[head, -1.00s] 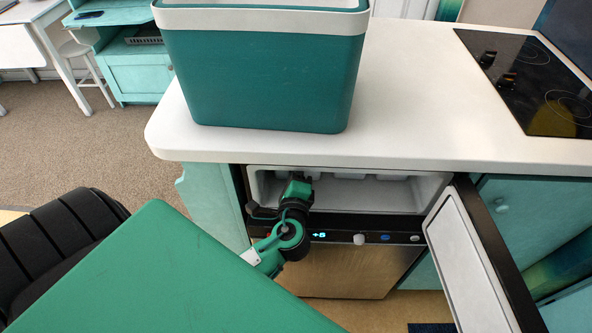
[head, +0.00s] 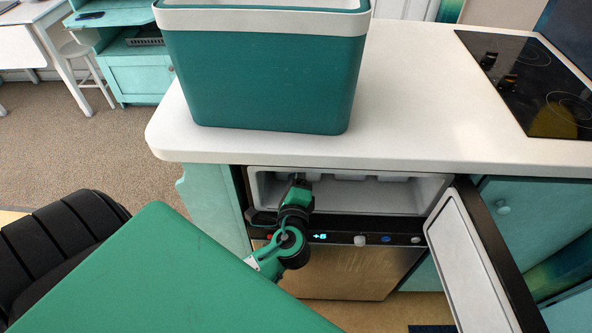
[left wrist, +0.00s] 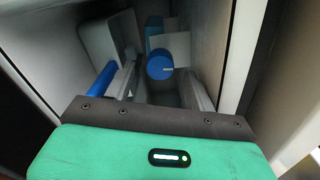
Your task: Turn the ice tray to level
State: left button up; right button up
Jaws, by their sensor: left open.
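My left gripper (left wrist: 160,86) is inside the open freezer compartment (head: 420,190), jaws apart, pale fingers at either side of the wrist view. Between and beyond the fingers is a round blue knob (left wrist: 160,66) with a light mark on its face. It appears to belong to the ice tray, with a pale block (left wrist: 176,46) behind it. I cannot tell the tray's tilt or whether a finger touches the knob. A blue bar (left wrist: 97,90) lies left of the left finger. In the head view, the arm hides the tray. My right gripper is not in view.
The freezer door (head: 470,255) stands open on the right. A green cooler box (head: 265,75) stands on the white counter (head: 420,110) above the compartment. A control strip with a lit display (head: 320,237) runs under the opening. Compartment walls are close around the gripper.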

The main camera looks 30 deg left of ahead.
pick_arm(q)
jog(key=b+v, duration=0.1)
jog(key=v, duration=1.1)
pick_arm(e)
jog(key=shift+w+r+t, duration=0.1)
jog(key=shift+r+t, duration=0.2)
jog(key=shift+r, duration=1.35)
pick_arm(q)
jog(key=shift+s+d, duration=0.1)
jog(key=shift+s, duration=0.05)
